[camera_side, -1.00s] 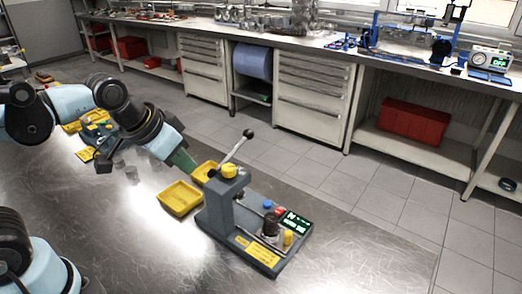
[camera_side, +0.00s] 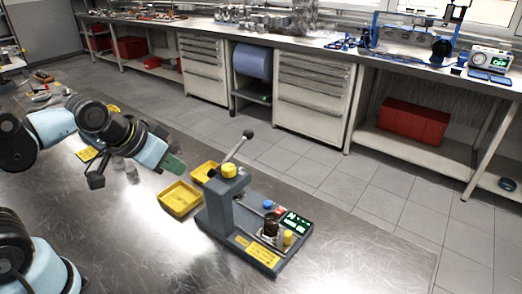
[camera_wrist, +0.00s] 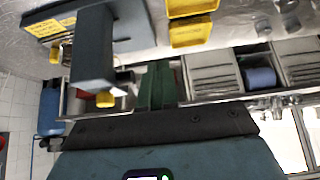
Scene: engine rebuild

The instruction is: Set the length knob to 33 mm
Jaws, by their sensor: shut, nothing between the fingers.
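A grey bench device (camera_side: 222,205) stands on the metal table, with a lever and a yellow knob (camera_side: 229,171) on top of its column. Its base carries a second yellow knob (camera_side: 288,238), a blue button (camera_side: 268,204), a red button and a lit display (camera_side: 295,222) too small to read. I cannot tell which knob sets the length. In the wrist view the device (camera_wrist: 92,50) is at upper left, with a yellow knob (camera_wrist: 105,99) at its column end. My gripper (camera_side: 176,165) is shut and empty, left of the device and apart from it; its green fingers also show in the wrist view (camera_wrist: 158,85).
Two yellow bins, one in front (camera_side: 180,198) and one behind (camera_side: 204,172), stand between my gripper and the device. The device's lever (camera_side: 237,147) sticks up to the right. The table's front middle is clear. A workbench with drawers (camera_side: 310,95) stands beyond the aisle.

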